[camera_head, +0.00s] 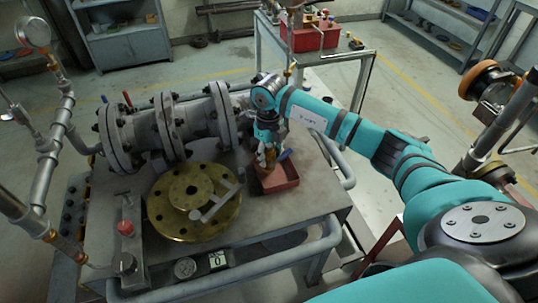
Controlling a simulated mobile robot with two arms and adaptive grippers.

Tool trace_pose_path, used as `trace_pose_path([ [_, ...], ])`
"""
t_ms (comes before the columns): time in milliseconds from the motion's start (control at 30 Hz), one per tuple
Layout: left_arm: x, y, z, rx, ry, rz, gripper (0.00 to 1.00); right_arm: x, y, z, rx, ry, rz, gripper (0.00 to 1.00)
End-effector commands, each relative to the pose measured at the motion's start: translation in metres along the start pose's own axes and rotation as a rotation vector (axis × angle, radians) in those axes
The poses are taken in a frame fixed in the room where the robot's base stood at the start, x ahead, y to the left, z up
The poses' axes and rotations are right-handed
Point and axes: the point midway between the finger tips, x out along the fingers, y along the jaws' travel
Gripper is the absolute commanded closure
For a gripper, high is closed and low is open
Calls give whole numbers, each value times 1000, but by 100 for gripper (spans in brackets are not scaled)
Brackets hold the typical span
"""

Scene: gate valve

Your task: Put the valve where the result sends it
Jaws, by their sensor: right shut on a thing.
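My right gripper (266,157) is shut on a small brass-coloured valve (270,158), mostly hidden by the fingers. It is held over a small red tray (283,184) on the workbench. A blue piece, perhaps the valve's handle, shows just right of the fingers. I cannot tell whether the valve touches the tray. A large brass flange disc (163,211) lies on the bench left of the tray, with a grey T-shaped piece (214,204) across its right side. A small display (217,260) reading 0 and a round dial gauge (185,268) are at the bench's front. My left gripper is out of view.
A large grey flanged pipe assembly (170,127) fills the back of the bench. A fixture with a red knob (125,228) stands at the left. Pipe rails (260,262) edge the bench. A red bin (313,38) sits on a table behind. The bench right of the tray is fairly clear.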

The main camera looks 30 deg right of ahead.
Motion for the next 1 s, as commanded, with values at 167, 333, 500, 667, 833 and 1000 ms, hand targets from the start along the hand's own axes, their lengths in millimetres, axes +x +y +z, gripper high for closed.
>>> trace_pose_path([
  [167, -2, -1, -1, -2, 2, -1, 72, 8, -1, 1, 1, -4, -1, 100],
  [333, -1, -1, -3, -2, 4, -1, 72, 9, 0, 1, 0, -3, -1, 100],
  [500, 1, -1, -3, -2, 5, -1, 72, 12, 0, 0, 0, -1, -1, 54],
  [667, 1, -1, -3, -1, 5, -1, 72, 12, 0, 0, 0, -1, -1, 39],
  [833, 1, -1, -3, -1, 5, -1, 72, 12, 0, 0, 0, -1, -1, 39],
  [1000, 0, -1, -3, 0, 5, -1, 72, 4, 0, 1, -1, -4, -1, 39],
])
